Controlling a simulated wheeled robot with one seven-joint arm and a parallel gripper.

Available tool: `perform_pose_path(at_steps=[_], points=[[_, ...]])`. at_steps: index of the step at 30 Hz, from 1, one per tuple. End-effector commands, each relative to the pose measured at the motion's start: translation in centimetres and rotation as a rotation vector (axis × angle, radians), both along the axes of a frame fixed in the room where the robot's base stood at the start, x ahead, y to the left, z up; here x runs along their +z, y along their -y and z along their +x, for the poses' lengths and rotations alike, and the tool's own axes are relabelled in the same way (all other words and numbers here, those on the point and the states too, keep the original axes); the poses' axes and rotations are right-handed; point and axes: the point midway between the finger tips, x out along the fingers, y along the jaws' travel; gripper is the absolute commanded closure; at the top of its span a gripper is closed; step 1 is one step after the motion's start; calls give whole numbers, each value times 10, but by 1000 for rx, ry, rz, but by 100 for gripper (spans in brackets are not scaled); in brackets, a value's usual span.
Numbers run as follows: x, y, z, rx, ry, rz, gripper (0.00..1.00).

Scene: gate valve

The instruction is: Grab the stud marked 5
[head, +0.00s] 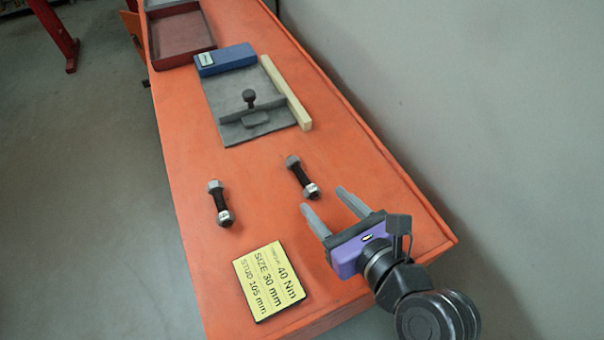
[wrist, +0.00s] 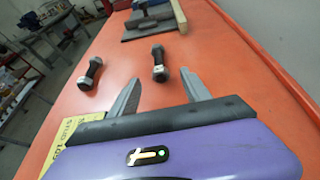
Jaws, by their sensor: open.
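Two dark studs with grey nuts at their ends lie on the orange bench: the left stud (head: 219,203) and the right stud (head: 302,178). No number is readable on either, so I cannot tell which is marked 5. My gripper (head: 323,197) is open and empty, its fingers pointing toward the right stud and just short of it. In the wrist view the right stud (wrist: 158,62) shows just beyond the gap between my fingertips (wrist: 160,78). The left stud (wrist: 91,73) lies outside, left of the left finger.
A yellow card (head: 269,281) reading 40 Nm, SIZE 30 mm, STUD 105 mm lies at the near left. Beyond the studs are a grey plate (head: 225,100) with a fixture, a wooden strip (head: 286,93), a blue box (head: 226,58) and a red tray (head: 181,40). The bench around the studs is clear.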

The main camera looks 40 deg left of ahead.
Motion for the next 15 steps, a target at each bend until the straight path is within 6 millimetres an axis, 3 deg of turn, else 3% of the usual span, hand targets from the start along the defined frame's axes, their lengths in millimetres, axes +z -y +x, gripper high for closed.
perform_pose_path(at_steps=[15], points=[[-22,-56,17,2,3,-2,44]])
